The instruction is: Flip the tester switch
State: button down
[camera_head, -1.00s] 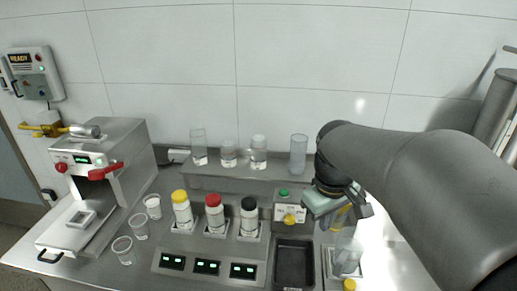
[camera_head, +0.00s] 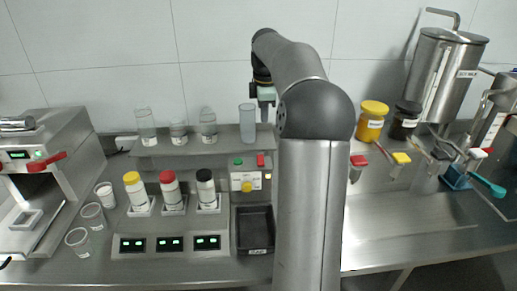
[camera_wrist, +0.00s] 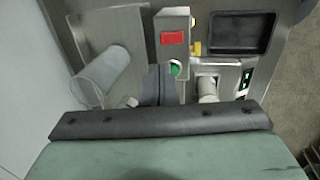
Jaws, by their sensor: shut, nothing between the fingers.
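The tester is a small grey box (camera_head: 246,182) behind the black tray. It has a green button (camera_head: 238,162), a yellow knob (camera_head: 247,186) and a red switch (camera_head: 260,160) at its top right. In the wrist view the red switch (camera_wrist: 174,38) shows on the box's face, with the green button (camera_wrist: 175,69) and yellow knob (camera_wrist: 196,48) beside it. My gripper (camera_head: 266,103) is shut and empty, above and behind the tester, apart from it. My arm stands just right of the tester. The fingertips are small and partly hard to make out.
A clear cylinder (camera_head: 247,122) stands on the rear shelf close beside my gripper. Bottles with yellow, red and black caps (camera_head: 205,188) stand left of the tester. The black tray (camera_head: 240,236) lies in front. Jars and a steel tank (camera_head: 445,75) are at the right.

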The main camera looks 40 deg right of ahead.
jog(key=p, duration=0.2)
send_near(260, 160)
jog(key=d+f, duration=0.1)
jog(key=f, duration=0.1)
jog(key=w+d+f, duration=0.1)
jog(key=f, duration=0.1)
jog(key=w+d+f, duration=0.1)
jog(key=f, duration=0.1)
jog(key=shift+w, duration=0.25)
jog(key=shift+f, duration=0.2)
jog(key=shift+w+d+f, duration=0.1)
jog(key=shift+w+f, duration=0.1)
jog(key=shift+f, duration=0.2)
jog(key=shift+s, duration=0.2)
